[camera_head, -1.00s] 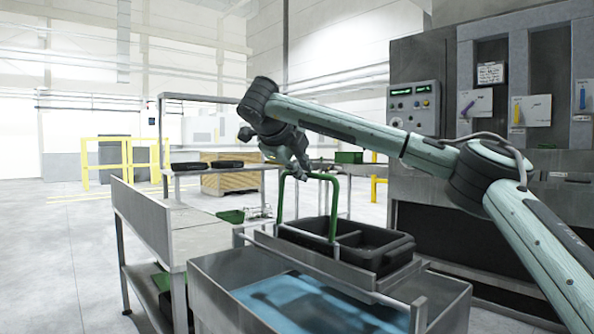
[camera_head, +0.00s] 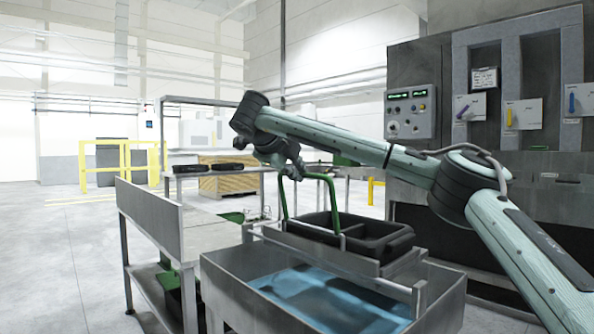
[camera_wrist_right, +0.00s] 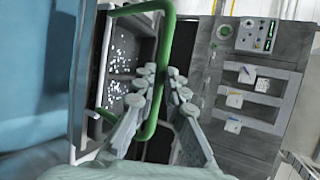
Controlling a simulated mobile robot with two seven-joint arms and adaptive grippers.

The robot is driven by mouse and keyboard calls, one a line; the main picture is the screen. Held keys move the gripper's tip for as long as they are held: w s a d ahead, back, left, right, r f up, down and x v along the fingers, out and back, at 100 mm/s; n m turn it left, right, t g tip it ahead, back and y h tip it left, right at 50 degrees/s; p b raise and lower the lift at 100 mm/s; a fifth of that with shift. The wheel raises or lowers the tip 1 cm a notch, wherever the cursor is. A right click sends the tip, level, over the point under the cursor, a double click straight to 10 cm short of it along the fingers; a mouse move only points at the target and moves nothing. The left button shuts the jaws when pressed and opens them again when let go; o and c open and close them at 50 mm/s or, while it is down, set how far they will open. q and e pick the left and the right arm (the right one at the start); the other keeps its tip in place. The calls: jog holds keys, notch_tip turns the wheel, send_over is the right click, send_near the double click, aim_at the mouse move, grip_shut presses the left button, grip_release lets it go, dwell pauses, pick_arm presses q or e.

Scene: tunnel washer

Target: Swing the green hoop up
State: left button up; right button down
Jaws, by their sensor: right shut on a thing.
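The green hoop (camera_head: 332,202) stands up over a black two-part tray (camera_head: 372,243), its top bar leaning a little to the left. It also shows in the right wrist view (camera_wrist_right: 164,62), passing between the fingers. My right gripper (camera_head: 294,172) is at the hoop's upper left corner, shut on its bar. In the right wrist view the fingers (camera_wrist_right: 161,97) lie on both sides of the green bar. My left gripper is out of view.
The tray sits over a metal tank (camera_head: 232,290) with blue water. A grey bench (camera_head: 160,222) stands to the left. A machine with a control panel (camera_head: 410,113) and coloured levers stands at the right. Open floor lies at the far left.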

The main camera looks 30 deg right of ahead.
jog(key=shift+s+f, duration=0.1)
jog(key=shift+f, duration=0.85)
jog(key=c, duration=1.6)
grip_release()
jog(key=shift+d+f, duration=0.1)
jog(key=shift+d, duration=0.05)
jog(key=shift+r, duration=0.2)
jog(key=v, duration=1.2)
jog(key=shift+r, duration=0.2)
